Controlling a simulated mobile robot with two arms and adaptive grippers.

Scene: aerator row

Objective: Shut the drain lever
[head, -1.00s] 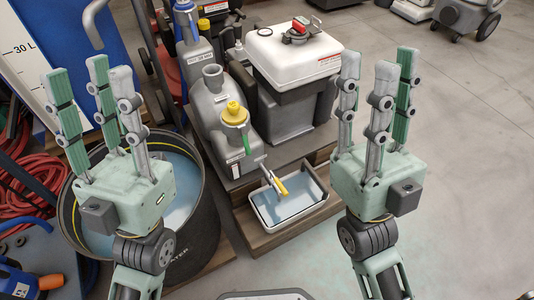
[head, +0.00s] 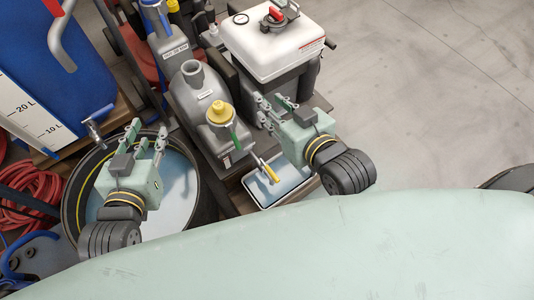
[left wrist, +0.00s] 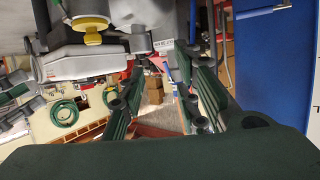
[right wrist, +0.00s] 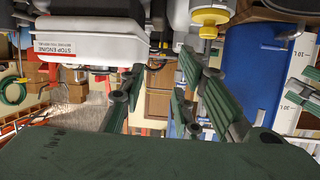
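A yellow-handled lever (head: 268,170) sits on a thin spout at the front of the grey machine (head: 200,95), above a shallow white tray (head: 258,202). I take it for the drain lever; its exact setting is hard to tell. My left gripper (head: 144,138) is open and empty above the round black tub; its spread fingers also show in the left wrist view (left wrist: 163,100). My right gripper (head: 272,108) is open and empty, close to the right of the lever and in front of the white-topped engine; its fingers are apart in the right wrist view (right wrist: 165,100).
The black tub (head: 71,205) holds pale liquid. The white-topped engine (head: 275,45) stands behind. A blue tank (head: 75,65) with a metal tap stands at left, red hose (head: 40,195) below it.

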